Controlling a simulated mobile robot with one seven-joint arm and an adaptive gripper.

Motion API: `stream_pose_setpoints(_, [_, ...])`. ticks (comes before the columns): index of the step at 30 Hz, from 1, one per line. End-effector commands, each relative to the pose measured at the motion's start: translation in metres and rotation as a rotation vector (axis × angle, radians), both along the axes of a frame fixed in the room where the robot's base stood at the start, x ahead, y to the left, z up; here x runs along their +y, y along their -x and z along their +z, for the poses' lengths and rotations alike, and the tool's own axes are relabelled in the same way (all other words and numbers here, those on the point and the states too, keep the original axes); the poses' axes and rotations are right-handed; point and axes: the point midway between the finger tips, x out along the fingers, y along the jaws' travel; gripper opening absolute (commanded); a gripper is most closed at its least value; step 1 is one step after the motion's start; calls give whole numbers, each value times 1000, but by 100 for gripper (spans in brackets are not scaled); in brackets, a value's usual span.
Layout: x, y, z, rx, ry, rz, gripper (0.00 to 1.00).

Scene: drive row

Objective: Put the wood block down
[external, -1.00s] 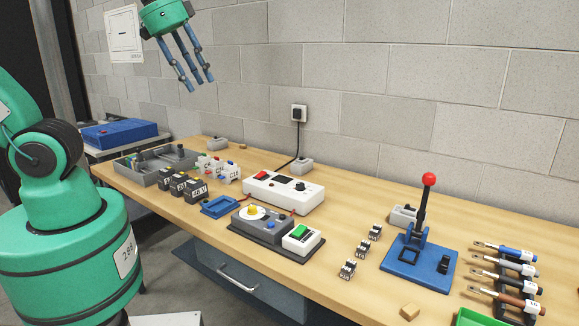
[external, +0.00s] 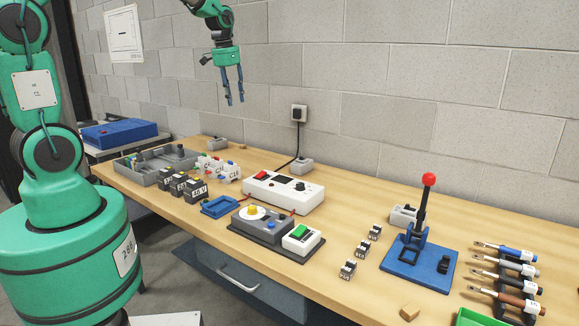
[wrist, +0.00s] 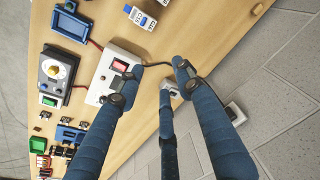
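My gripper (external: 235,101) is high above the back of the bench and points down. In the wrist view its blue fingers (wrist: 153,80) are spread apart with nothing between them. A small wood block (external: 409,312) lies on the bench (external: 350,219) near its front edge, left of the green tray. Another small wood piece (external: 243,147) lies at the far back edge by the wall. It seems to be the tan piece (wrist: 257,9) at the bench edge in the wrist view. My gripper is well clear of both.
A blue lever press (external: 418,265) with a red knob stands at the right, beside several tools (external: 515,272) on a rack. A white box (external: 284,192) with a cable to the wall socket (external: 299,113) is mid-bench. The wall is close behind.

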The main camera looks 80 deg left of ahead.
Motion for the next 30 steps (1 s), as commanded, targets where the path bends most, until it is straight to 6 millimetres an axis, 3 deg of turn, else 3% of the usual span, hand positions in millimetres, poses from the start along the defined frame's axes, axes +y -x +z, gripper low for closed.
stream_pose_setpoints(1, [24,7,-15,13,11,26,36])
stream_pose_setpoints(6, [94,34,-56,44,41,93,36])
stream_pose_setpoints(15, [198,102,-138,85,97,205,36])
stream_pose_setpoints(21, [233,136,-172,97,121,246,36])
stream_pose_setpoints(30, [242,145,-181,100,127,256,36])
